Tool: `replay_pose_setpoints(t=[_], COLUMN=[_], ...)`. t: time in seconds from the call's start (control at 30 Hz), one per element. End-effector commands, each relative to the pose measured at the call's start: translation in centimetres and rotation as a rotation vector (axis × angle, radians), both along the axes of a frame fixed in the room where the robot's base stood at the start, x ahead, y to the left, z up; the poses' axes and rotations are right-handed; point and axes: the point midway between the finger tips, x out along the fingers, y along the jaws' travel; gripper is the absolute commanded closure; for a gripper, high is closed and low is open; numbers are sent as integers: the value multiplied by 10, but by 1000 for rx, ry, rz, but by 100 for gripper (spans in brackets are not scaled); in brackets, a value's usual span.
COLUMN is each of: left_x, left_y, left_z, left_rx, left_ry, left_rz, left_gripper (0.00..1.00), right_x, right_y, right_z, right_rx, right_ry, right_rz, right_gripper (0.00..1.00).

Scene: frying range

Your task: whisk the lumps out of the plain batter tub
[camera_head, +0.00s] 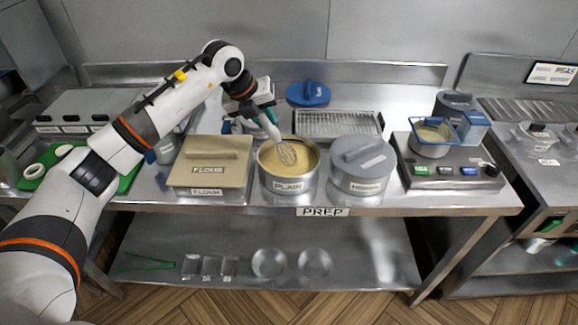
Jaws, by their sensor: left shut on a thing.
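The plain batter tub (287,186) stands open near the front of the steel prep table, labelled PLAIN, with tan batter (304,160) inside. My left gripper (266,117) is above the back left of the tub, shut on the whisk's handle. The whisk (287,153) tilts down to the right, and its wire head is at the tub's opening, over or touching the batter; I cannot tell how deep. Lumps are too small to make out. My right gripper is not in view.
A FLOUR box (208,177) stands close left of the tub, and a lidded grey tub (362,163) close right. Behind are a wire rack (338,123) and a blue lid (308,93). A scale-like unit (449,175) holds a blue-rimmed sieve (433,134) at right.

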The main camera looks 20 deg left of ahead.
Motion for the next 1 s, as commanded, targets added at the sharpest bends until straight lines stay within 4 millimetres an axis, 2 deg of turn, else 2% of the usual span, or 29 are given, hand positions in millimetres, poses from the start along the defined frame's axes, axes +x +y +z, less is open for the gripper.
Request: replay_pose_setpoints(t=[0.03,0.7,1.0], left_x=[0,0,0], left_y=[0,0,0], left_z=[8,61,62], left_rx=[-1,0,0], left_ry=[-1,-1,0], left_rz=[0,0,0], left_gripper=[99,99,99], right_x=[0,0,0], right_y=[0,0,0], right_z=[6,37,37], right_rx=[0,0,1], right_ry=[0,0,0], right_rz=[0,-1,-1], right_gripper=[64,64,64])
